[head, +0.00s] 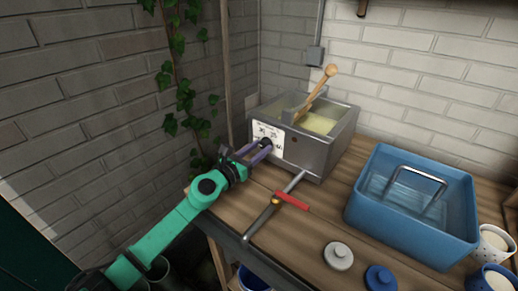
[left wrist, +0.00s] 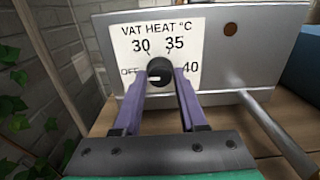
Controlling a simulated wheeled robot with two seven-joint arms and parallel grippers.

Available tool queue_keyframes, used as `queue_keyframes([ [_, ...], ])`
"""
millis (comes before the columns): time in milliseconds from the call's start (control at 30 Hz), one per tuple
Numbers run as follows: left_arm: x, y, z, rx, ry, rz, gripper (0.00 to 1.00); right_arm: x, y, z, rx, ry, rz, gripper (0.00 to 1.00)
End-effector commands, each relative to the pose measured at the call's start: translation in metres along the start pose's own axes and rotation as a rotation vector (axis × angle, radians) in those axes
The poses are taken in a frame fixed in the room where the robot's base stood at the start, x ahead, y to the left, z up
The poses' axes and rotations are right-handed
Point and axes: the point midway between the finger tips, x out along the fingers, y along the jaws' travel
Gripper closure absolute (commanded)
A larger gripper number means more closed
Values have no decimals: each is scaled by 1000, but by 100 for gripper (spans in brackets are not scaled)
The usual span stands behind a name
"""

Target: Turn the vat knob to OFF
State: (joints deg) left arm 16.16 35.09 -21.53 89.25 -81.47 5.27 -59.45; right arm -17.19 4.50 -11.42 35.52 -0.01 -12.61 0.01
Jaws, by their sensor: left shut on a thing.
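The steel vat (head: 310,150) stands on the wooden bench against the wall, with pale contents and a wooden-handled tool in it. Its white dial plate (left wrist: 125,45) reads VAT HEAT °C with OFF, 30, 35 and 40. The black vat knob (left wrist: 160,69) sits below the numbers, with a small white mark low on its face; I cannot tell exactly which setting it points to. My left gripper (left wrist: 161,82) is shut on the knob, one purple finger on each side. In the head view the left gripper (head: 262,151) reaches the vat's front from the left. My right gripper is not in view.
A pipe with a red-handled valve (head: 292,200) juts from the vat over the bench edge. A blue tub (head: 400,229) with a metal handle stands to the right. Lidded jars (head: 338,256) and cups are at the front right. Ivy (head: 186,95) hangs on the left wall.

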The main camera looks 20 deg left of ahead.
Motion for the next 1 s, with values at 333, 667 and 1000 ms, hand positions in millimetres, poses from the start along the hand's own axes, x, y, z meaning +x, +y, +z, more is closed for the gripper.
queue_keyframes([
  [333,0,-1,-2,-1,3,-2,29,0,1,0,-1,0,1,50],
  [667,-3,0,-1,1,2,-1,29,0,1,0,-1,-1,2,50],
  [1000,-70,0,-8,1,8,-2,29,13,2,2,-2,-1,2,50],
])
